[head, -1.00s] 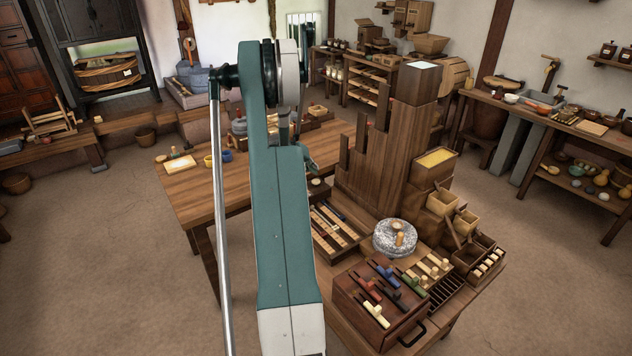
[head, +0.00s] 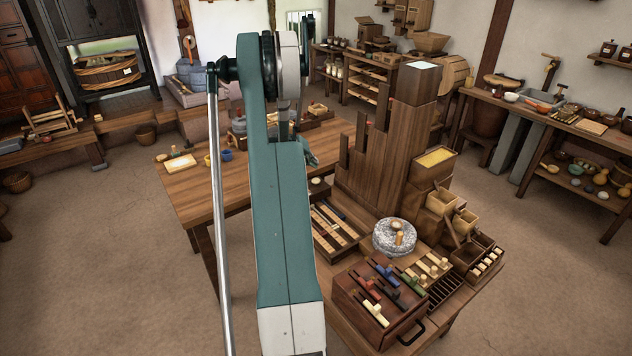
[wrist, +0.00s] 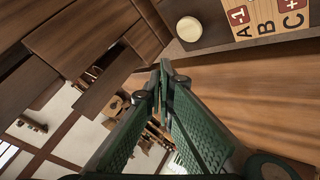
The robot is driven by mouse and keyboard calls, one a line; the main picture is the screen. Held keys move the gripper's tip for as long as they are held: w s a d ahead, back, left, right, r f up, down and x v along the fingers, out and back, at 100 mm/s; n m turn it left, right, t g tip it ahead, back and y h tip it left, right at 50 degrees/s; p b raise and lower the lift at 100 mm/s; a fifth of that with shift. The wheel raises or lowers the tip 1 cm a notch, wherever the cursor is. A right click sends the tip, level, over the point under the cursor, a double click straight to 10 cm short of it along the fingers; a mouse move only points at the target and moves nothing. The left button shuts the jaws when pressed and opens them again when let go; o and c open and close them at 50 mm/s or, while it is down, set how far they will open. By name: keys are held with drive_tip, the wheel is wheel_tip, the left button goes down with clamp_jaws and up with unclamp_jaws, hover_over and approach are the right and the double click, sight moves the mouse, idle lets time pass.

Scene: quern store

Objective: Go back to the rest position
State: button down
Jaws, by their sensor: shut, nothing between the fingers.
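My gripper (wrist: 163,70) is in the middle of the wrist view. Its two green ribbed fingers meet at the tips and hold nothing. In the head view my teal arm rises through the middle of the picture and hides much of what is behind it. A small teal part of the gripper end (head: 309,152) shows just right of the arm, above the wooden table (head: 188,185). In the wrist view the bare table top (wrist: 265,95) lies to the right of the fingers, and no object touches them.
A tall stepped wooden tower (head: 408,145) stands close to the right of my arm. Near it are a grey round quern stone (head: 394,238), a dark box with coloured handles (head: 345,310) and a slotted tray (head: 352,250). A lettered board (wrist: 270,18) shows in the wrist view. The left floor is open.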

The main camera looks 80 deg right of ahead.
idle(0.6)
